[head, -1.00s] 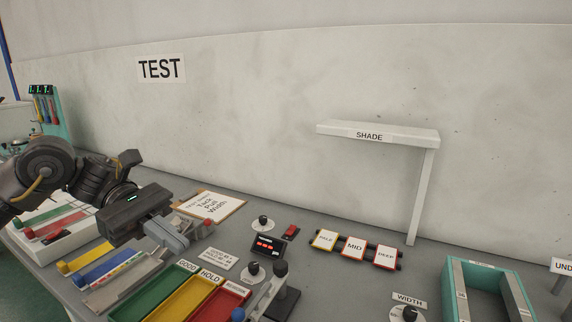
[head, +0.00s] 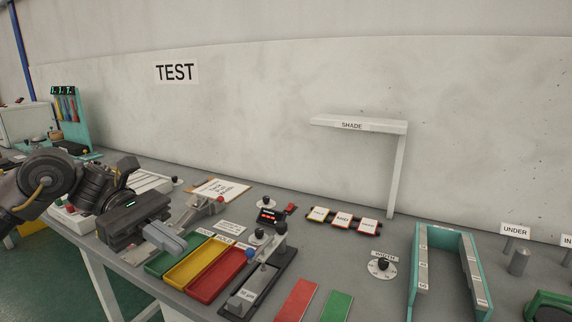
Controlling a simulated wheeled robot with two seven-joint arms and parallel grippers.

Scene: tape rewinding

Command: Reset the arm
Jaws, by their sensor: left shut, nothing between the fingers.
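My left arm comes in from the left in the head view. Its gripper (head: 165,238) is shut and empty, with its fingers pointing right. It hangs over the left part of the grey bench, just left of the green tray (head: 178,255), and hides part of what lies beneath it. My right gripper is not in view.
A yellow tray (head: 198,264) and a red tray (head: 218,275) stand beside the green one. A lever fixture (head: 262,275) stands right of them. A clipboard (head: 220,191) lies behind. The SHADE stand (head: 397,175) and teal frame (head: 414,262) stand to the right.

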